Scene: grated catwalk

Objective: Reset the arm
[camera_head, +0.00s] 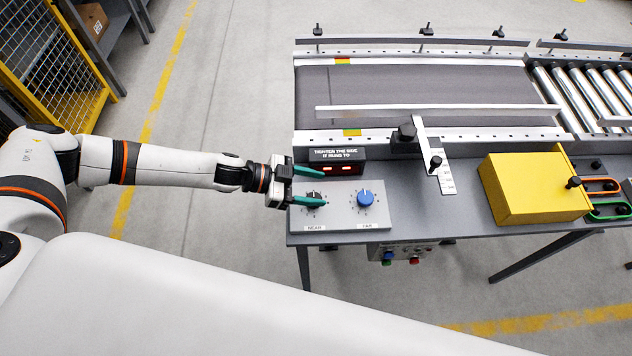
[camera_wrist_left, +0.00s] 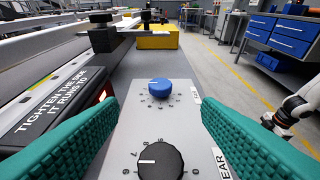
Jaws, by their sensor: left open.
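My left arm reaches in from the left in the head view. My left gripper (camera_head: 308,187) is open, its green fingers apart over the left end of a grey control panel. The black knob (camera_head: 313,199) labelled NEAR sits close to the fingertips and is partly covered by a finger. In the left wrist view the black knob (camera_wrist_left: 160,161) shows between the green fingers, with no contact visible. The blue knob (camera_head: 365,198) stands to its right, and in the left wrist view it is farther ahead (camera_wrist_left: 159,88). My right gripper does not show in the head view.
A dark display box (camera_head: 337,161) with red lights stands behind the panel. The conveyor belt (camera_head: 420,88) runs behind it, with rollers (camera_head: 590,90) at right. A yellow box (camera_head: 530,188) sits on the table. A yellow mesh fence (camera_head: 50,65) stands at far left.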

